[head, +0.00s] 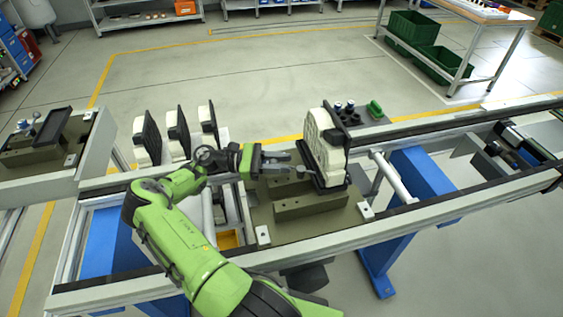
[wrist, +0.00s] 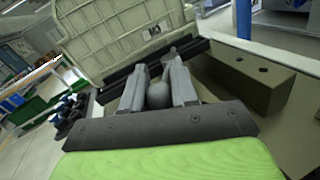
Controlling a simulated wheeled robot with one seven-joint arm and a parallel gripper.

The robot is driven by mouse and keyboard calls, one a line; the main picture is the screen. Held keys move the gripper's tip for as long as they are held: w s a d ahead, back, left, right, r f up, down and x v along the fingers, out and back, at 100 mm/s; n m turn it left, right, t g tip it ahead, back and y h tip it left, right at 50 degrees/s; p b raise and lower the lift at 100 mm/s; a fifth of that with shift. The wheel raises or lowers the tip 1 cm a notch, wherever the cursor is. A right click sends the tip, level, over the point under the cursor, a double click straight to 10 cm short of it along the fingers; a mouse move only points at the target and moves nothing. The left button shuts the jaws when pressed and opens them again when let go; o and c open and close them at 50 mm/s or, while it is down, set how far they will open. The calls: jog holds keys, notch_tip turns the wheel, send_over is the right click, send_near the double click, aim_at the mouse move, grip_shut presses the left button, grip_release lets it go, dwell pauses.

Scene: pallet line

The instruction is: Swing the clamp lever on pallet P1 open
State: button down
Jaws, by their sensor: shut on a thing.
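Pallet P1 (head: 272,232) is an olive plate with raised blocks on the conveyor in the head view. A cream ribbed part with a black edge (head: 326,148) stands upright in it, and its ribbed face fills the upper wrist view (wrist: 115,35). My gripper (head: 297,164) reaches in from the left, low beside that part. In the wrist view my gripper (wrist: 157,72) has its two grey fingers around a rounded grey knob, the end of the clamp lever (wrist: 158,95). The rest of the lever is mostly hidden by the fingers.
An olive block (wrist: 238,78) with two holes lies close to the right of my fingers. Several cream parts (head: 177,135) stand in a row behind my arm. A small tray with dark cups and a green handle (head: 375,109) lies beyond the pallet.

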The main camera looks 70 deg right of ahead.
jog(key=c, duration=0.9)
grip_release()
jog(key=shift+d, duration=0.15)
jog(key=b+v, duration=0.1)
jog(key=v, duration=1.4)
jog(key=shift+w+r, duration=0.1)
jog(key=shift+w, duration=0.3)
